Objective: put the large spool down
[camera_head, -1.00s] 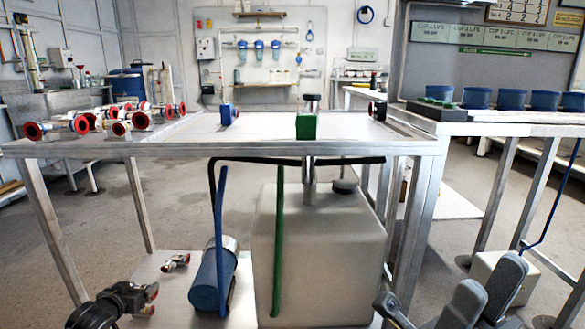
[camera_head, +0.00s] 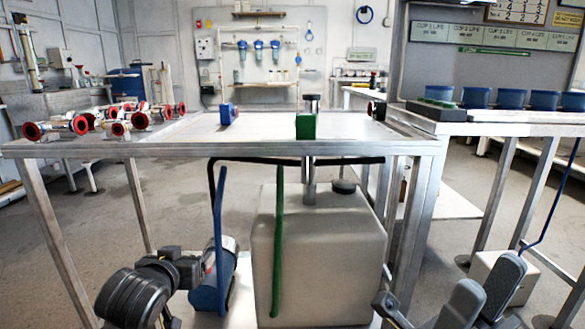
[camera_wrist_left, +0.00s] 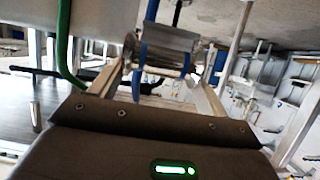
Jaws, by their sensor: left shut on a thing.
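My left gripper (camera_head: 200,268) is low at the left, in front of the lower shelf, under the front of the long table. In the left wrist view its two fingers flank a silver cylinder with rimmed ends, which I take for the large spool (camera_wrist_left: 165,42). The gripper is shut on it, and it lies crosswise between the fingers. In the head view my wrist hides most of the grip. Part of my right arm and gripper (camera_head: 390,300) shows at the bottom right; its fingers are not clear.
A blue cylinder (camera_head: 206,297) and blue hose (camera_head: 219,215) are close to the left gripper. A green hose (camera_head: 278,240) and pale tank (camera_head: 335,250) stand to the right. Red-ended spools (camera_head: 80,126) crowd the tabletop's left; the tabletop's middle (camera_head: 265,128) has free room.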

